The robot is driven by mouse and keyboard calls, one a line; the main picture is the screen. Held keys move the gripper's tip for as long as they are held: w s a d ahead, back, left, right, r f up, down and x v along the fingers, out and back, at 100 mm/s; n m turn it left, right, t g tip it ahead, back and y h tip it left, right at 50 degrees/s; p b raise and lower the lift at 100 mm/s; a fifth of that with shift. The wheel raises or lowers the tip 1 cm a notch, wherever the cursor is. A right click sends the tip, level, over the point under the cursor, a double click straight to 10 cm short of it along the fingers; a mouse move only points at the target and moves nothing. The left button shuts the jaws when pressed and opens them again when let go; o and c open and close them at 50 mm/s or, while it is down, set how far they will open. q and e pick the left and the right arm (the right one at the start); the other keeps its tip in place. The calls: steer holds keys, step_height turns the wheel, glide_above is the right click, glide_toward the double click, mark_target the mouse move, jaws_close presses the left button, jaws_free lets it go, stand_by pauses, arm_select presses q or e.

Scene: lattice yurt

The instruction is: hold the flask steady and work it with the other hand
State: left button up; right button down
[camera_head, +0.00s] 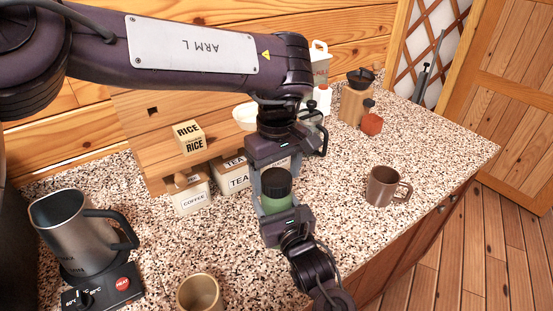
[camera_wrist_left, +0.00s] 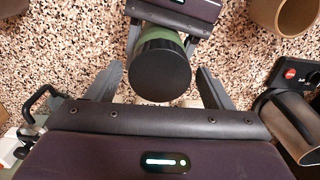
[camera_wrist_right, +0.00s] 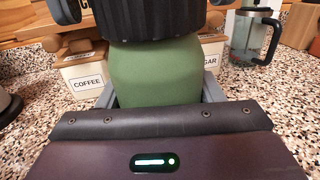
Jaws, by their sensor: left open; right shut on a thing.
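The flask is green with a ribbed black cap (camera_head: 277,185). It stands upright over the counter, and its green body (camera_head: 274,206) shows below the cap. My right gripper (camera_head: 279,214) is shut on the body from the front; the right wrist view shows the green body (camera_wrist_right: 155,75) between its fingers. My left gripper (camera_head: 275,168) comes down from above and is open. In the left wrist view the round cap top (camera_wrist_left: 161,72) lies between its spread fingers, with gaps at both sides. The flask's base is hidden.
A brown mug (camera_head: 383,187) stands to the right, a tan cup (camera_head: 199,293) at the front. A steel kettle (camera_head: 70,228) on its heating base is at the left. Behind are canisters (camera_head: 194,196), a French press (camera_head: 316,135) and a rice box (camera_head: 188,136).

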arm_select(q)
steer(key=shift+f, duration=0.35)
